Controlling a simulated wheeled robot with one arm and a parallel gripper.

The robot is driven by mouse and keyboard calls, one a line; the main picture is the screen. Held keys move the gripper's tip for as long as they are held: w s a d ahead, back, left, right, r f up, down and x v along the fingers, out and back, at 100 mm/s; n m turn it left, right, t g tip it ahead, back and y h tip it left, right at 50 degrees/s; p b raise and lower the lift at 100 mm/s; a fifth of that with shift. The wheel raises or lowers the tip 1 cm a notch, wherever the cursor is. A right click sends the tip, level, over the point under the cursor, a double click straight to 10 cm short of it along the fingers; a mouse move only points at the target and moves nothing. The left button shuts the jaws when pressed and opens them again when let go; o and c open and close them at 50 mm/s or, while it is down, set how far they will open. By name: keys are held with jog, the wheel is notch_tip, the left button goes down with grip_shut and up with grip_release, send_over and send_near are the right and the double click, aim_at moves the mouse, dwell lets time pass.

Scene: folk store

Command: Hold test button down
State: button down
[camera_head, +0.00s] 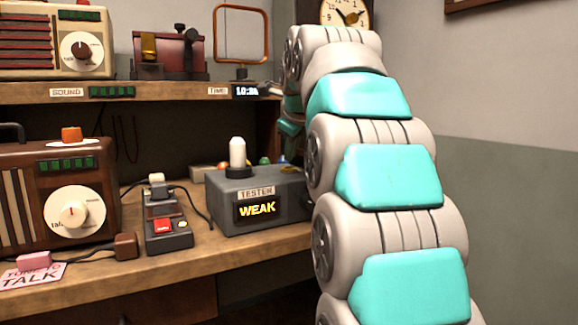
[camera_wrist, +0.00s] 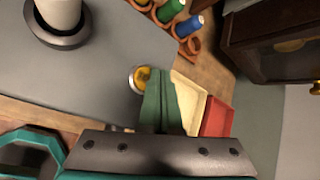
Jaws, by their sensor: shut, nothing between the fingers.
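My arm hides the tester's right end in the head view.
Spools (camera_wrist: 188,27), a cream box (camera_wrist: 188,92) and a red box (camera_wrist: 217,116) lie close beyond the tester. A small device with a red button (camera_head: 166,228) and a brown radio (camera_head: 72,200) stand left. A shelf (camera_head: 150,92) overhangs the bench.

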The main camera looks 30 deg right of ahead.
aim_at(291, 169)
notch_tip(291, 169, up, 5)
jog(key=p, duration=0.4)
dwell(0.3)
dwell(0.7)
